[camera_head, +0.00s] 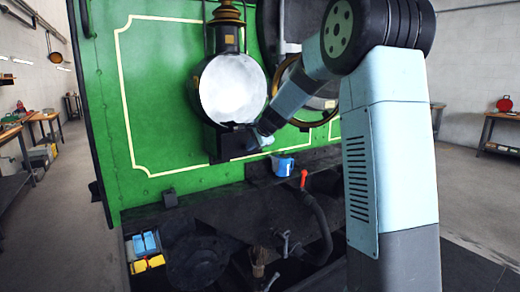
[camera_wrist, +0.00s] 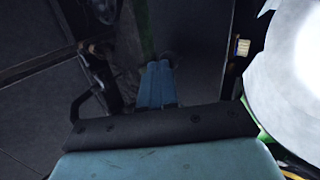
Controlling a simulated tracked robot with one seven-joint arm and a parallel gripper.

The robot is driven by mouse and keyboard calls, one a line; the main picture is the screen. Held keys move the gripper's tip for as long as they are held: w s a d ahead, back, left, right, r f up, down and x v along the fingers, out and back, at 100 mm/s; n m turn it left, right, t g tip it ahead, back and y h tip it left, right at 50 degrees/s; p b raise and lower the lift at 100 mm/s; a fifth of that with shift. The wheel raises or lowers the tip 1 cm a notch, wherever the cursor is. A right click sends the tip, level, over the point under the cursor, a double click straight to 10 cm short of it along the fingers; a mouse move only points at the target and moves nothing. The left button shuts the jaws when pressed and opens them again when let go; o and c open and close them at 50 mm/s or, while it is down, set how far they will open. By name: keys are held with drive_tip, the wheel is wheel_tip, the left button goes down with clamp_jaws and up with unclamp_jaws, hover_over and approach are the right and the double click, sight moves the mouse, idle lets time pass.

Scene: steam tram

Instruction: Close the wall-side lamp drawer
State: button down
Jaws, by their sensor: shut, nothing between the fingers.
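A lamp (camera_head: 232,88) with a large white round glass and a brass top hangs on the green tram front. A dark box (camera_head: 229,142) sits under its glass; it is too dark to tell whether this is the drawer or how far it stands out. My gripper (camera_head: 266,140) is just right of this box; whether they touch is unclear. In the wrist view my gripper (camera_wrist: 158,64) shows its blue fingers together and empty, with the lamp's white glass (camera_wrist: 296,70) close on the right. A second round lamp (camera_head: 322,105) is partly hidden behind my arm.
A blue cup (camera_head: 283,165) stands on the dark ledge below the lamps. A red-ended lever (camera_head: 304,179), a hose (camera_head: 322,222) and a brush (camera_head: 258,262) are lower down. Blue and yellow boxes (camera_head: 147,250) lie at lower left. Workbenches stand along both side walls.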

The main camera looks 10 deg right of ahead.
sight(244, 143)
drive_tip(key=w, duration=0.2)
drive_tip(key=w+a, duration=0.1)
drive_tip(key=w, duration=0.1)
drive_tip(key=shift+a, duration=0.1)
drive_tip(key=shift+a+r, duration=0.1)
drive_tip(key=shift+r, duration=0.05)
drive_tip(key=shift+w+r, duration=0.1)
drive_tip(key=shift+r, duration=0.05)
drive_tip(key=s+d+r+n, duration=0.15)
drive_tip(key=s+r, duration=0.25)
drive_tip(key=s, duration=0.6)
drive_tip(key=s+d+r+n, duration=0.15)
drive_tip(key=s+r, duration=0.25)
drive_tip(key=s, duration=0.6)
drive_tip(key=s+f+n+g+h, duration=0.1)
drive_tip(key=s+f+n, duration=0.1)
drive_tip(key=s, duration=0.9)
drive_tip(key=s+d+f+n+g+h, duration=0.1)
drive_tip(key=s+f+n, duration=0.2)
drive_tip(key=s, duration=0.8)
drive_tip(key=s+f+n+g+h, duration=0.1)
drive_tip(key=s+n, duration=0.4)
drive_tip(key=s, duration=0.6)
drive_tip(key=shift+d+f+n+h, duration=0.3)
drive_tip(key=shift+f, duration=0.6)
